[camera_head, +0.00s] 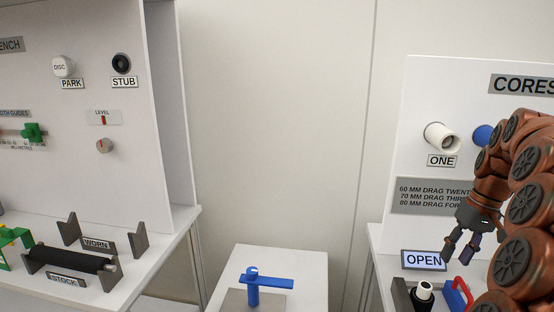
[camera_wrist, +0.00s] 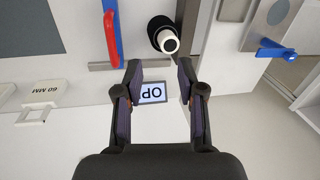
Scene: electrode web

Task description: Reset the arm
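My arm is at the right of the head view, copper-coloured and bent. My gripper (camera_head: 460,256) hangs from it above the right-hand bench. In the wrist view my gripper (camera_wrist: 160,70) has its two fingers apart with nothing between them. Beyond the fingertips lie the sign reading OPEN (camera_wrist: 152,93), partly hidden by a finger, and a white-topped black cylinder (camera_wrist: 168,43). The OPEN sign (camera_head: 424,260) also shows in the head view, left of my gripper.
The black-and-white cylinder (camera_head: 424,291) and a red handle (camera_head: 461,290) stand on the right bench. A white core (camera_head: 441,137) sticks out of the CORES panel. A low white stand holds a blue bracket (camera_head: 262,283). A dark roller (camera_head: 72,260) lies on the left bench.

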